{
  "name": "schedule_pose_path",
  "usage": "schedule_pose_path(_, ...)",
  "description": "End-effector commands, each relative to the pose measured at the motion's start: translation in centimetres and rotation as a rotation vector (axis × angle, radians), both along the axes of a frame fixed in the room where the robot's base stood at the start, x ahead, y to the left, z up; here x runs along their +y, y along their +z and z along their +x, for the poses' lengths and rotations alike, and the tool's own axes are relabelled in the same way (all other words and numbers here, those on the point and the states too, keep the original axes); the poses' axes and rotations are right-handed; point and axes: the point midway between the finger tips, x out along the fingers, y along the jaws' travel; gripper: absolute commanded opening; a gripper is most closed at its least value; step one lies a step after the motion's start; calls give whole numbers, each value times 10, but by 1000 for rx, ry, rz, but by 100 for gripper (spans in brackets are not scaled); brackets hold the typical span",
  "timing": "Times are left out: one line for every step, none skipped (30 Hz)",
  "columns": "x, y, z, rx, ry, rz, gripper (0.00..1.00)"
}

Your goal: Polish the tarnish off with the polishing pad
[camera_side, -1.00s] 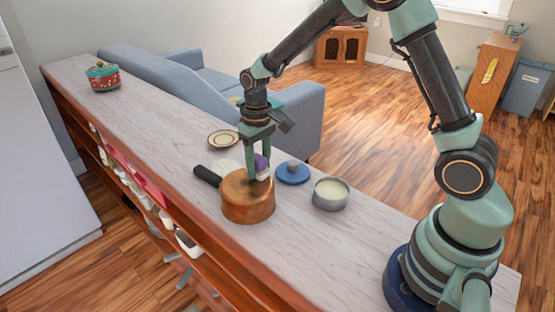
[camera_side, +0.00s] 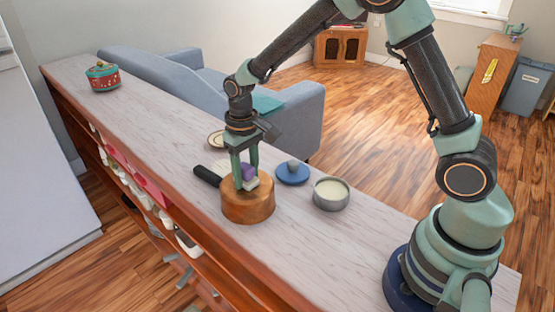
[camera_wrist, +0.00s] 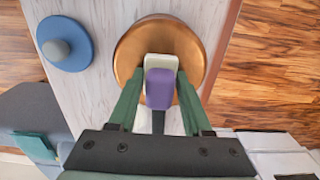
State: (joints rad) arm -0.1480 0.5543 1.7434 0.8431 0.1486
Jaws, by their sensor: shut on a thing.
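A copper pan (camera_side: 248,212) sits upside down on the counter, its flat bottom up and its black handle (camera_side: 207,175) to the left. It also shows in the wrist view (camera_wrist: 198,48). My gripper (camera_side: 246,179) is over the pan, shut on the polishing pad (camera_side: 248,171), which has a purple grip and a white pad. The wrist view shows the pad (camera_wrist: 160,88) between my fingers, over the pan's bottom. The pad appears to rest on the copper. No dark tarnish is clearly visible now; the pad and fingers hide part of the surface.
A blue lid with a grey knob (camera_side: 292,174) and an open grey tin of pale paste (camera_side: 331,193) stand right of the pan. A small plate (camera_side: 216,139) lies behind. A red pot (camera_side: 103,76) stands far left, with bare counter between.

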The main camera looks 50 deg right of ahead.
Motion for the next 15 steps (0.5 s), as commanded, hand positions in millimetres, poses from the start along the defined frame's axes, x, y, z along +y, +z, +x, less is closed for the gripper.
schedule_pose_path(0,-1,-1,2,1,0,5)
schedule_pose_path(0,-1,-1,2,1,0,5)
schedule_pose_path(0,-1,-1,2,1,0,5)
schedule_pose_path(0,-1,-1,2,1,0,5)
schedule_pose_path(1,-1,-1,2,1,0,5)
schedule_pose_path(1,-1,-1,2,1,0,5)
schedule_pose_path(2,-1,-1,2,1,0,5)
schedule_pose_path(4,-1,-1,2,2,0,5)
schedule_pose_path(6,-1,-1,2,2,0,5)
schedule_pose_path(8,-1,-1,2,2,0,5)
schedule_pose_path(10,-1,-1,2,3,0,5)
schedule_pose_path(14,-1,-1,2,4,0,5)
schedule_pose_path(16,-1,-2,2,4,0,5)
schedule_pose_path(18,-1,-2,2,3,0,5)
schedule_pose_path(22,-1,-2,2,3,0,5)
